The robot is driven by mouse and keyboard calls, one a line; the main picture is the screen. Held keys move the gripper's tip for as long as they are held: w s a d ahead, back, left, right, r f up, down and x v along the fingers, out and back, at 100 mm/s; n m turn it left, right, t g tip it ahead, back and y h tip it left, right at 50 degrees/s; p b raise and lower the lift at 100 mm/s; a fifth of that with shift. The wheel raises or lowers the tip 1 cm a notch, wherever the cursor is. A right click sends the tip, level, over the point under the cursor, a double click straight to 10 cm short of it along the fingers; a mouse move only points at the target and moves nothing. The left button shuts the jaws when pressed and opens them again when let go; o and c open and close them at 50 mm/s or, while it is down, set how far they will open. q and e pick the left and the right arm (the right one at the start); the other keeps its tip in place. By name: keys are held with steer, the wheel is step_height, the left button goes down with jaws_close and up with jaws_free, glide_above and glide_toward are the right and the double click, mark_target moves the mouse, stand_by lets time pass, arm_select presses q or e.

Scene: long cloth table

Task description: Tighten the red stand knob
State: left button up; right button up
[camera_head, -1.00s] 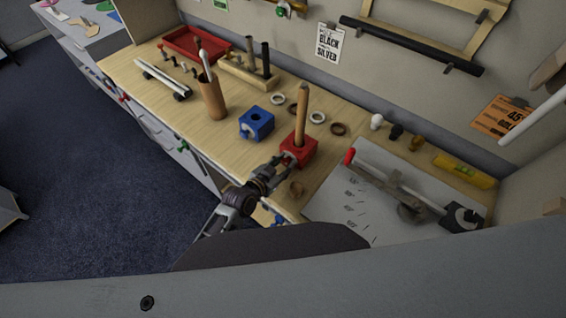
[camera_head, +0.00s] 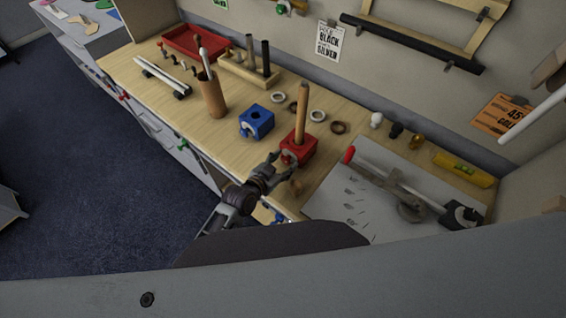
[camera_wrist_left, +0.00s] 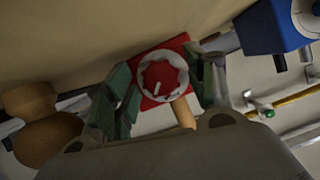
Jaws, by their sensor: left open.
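The red stand (camera_head: 306,152) is a red block on the table with an upright wooden rod (camera_head: 301,112) in it. Its knob shows in the left wrist view: a round red knob (camera_wrist_left: 160,78) with a white pointer mark, on a white dial ring. The stand's red face (camera_wrist_left: 150,102) is behind it. My left gripper (camera_head: 285,161) is in front of the stand's near side. In the left wrist view its green-grey fingers (camera_wrist_left: 164,86) are open, one on each side of the knob; I cannot tell whether they touch it. My right gripper is not in view.
A blue block (camera_head: 257,123) stands left of the red stand, with rings (camera_head: 317,116) behind. A wooden cup (camera_head: 212,97) is farther left. A grey board (camera_head: 345,200) with a red-ended tool lies to the right. A yellow level (camera_head: 464,169) is at the back right.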

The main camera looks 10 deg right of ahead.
arm_select(q)
steer(key=shift+v, duration=5.9)
steer(key=shift+d+r, duration=0.1)
